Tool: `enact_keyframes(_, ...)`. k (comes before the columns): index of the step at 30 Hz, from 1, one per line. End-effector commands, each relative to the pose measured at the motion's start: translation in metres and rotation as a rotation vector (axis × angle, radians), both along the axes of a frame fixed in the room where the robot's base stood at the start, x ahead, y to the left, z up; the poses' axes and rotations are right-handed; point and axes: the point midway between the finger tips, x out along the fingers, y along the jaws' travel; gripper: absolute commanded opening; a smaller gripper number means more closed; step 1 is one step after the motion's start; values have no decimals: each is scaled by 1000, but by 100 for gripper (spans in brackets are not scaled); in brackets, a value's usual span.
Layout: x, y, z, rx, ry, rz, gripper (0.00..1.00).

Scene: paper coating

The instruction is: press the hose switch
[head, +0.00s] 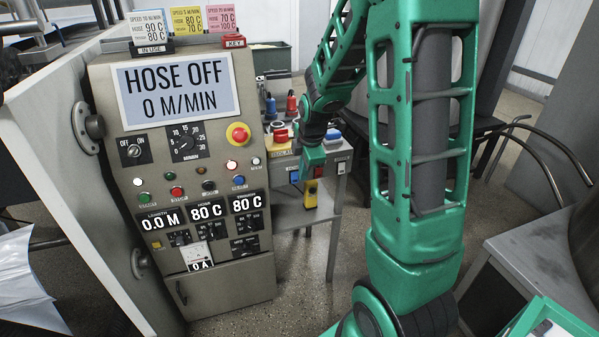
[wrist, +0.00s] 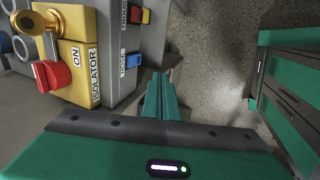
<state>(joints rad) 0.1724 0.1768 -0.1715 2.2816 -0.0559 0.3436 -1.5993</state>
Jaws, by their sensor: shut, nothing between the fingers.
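The hose switch is a blue rocker (wrist: 134,61) labelled HOSE on a grey panel in the wrist view. In the head view a blue switch (head: 294,176) on the small bench's front edge appears to be the same one. My gripper (wrist: 157,92) is shut and empty, its green fingers just right of and below the switch in the wrist view, with a small gap in the picture. In the head view my gripper (head: 312,158) hangs beside the bench front and hides part of it. The panel display (head: 178,88) reads HOSE OFF, 0 M/MIN.
A yellow isolator box (wrist: 80,70) with a red knob (wrist: 52,76) and brass padlock stands left of the switch. A red-and-yellow switch (wrist: 146,15) sits just beyond it. The control cabinet (head: 240,275) stands left.

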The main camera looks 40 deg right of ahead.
Motion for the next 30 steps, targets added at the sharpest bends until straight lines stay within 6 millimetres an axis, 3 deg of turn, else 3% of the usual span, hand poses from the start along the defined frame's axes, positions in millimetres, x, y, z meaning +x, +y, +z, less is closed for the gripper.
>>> enact_keyframes(14, 23, -8, -75, 1, 3, -2, 0)
enact_keyframes(21, 53, -16, -76, 0, 0, -2, 0)
enact_keyframes(30, 61, -18, -77, 1, 0, -2, 0)
